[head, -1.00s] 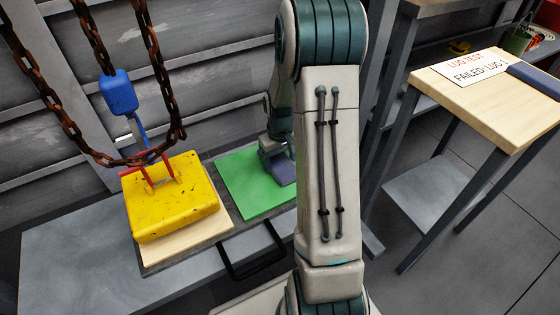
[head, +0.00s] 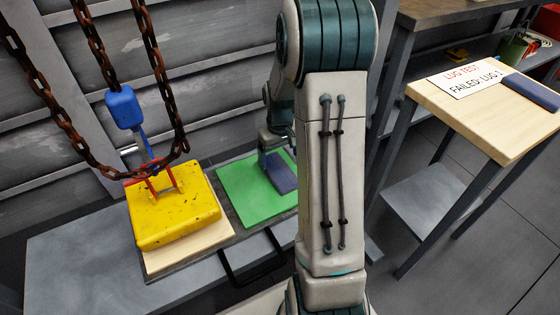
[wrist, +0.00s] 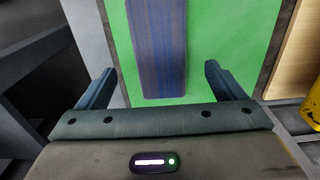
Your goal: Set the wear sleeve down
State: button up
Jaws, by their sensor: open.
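The wear sleeve, a flat blue-purple strip (head: 282,176), lies on the green mat (head: 238,196) on the bench. In the wrist view, the sleeve (wrist: 157,35) runs up and out of the top of the picture, with green mat (wrist: 215,25) on both sides. My gripper (wrist: 157,75) is open, its two fingers apart, one to each side of the sleeve's line with clear gaps. In the head view, my gripper (head: 273,148) is just above and beside the sleeve, partly hidden by my arm. Nothing shows held between the fingers.
A yellow block (head: 175,212) on a pale wooden board (head: 190,250) stands left of the mat. Rusty chains (head: 160,70) and a blue hook block (head: 124,108) hang over it. At right, a wooden table (head: 480,120) carries a sign (head: 466,77) and dark blue bar (head: 530,90).

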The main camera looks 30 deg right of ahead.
aim_at(280, 171)
notch_tip(280, 171, up, 6)
jog(key=p, duration=0.2)
jog(key=s+a+r, duration=0.4)
jog(key=s+a, duration=0.3)
jog(key=s, duration=0.2)
jog(key=s+a+r+t, duration=0.1)
jog(key=s+a+r, duration=0.3)
jog(key=s+a, duration=0.3)
jog(key=s, duration=0.2)
jog(key=shift+s+a+r, duration=0.15)
jog(key=shift+s+r, duration=0.15)
jog(key=shift+r, duration=0.1)
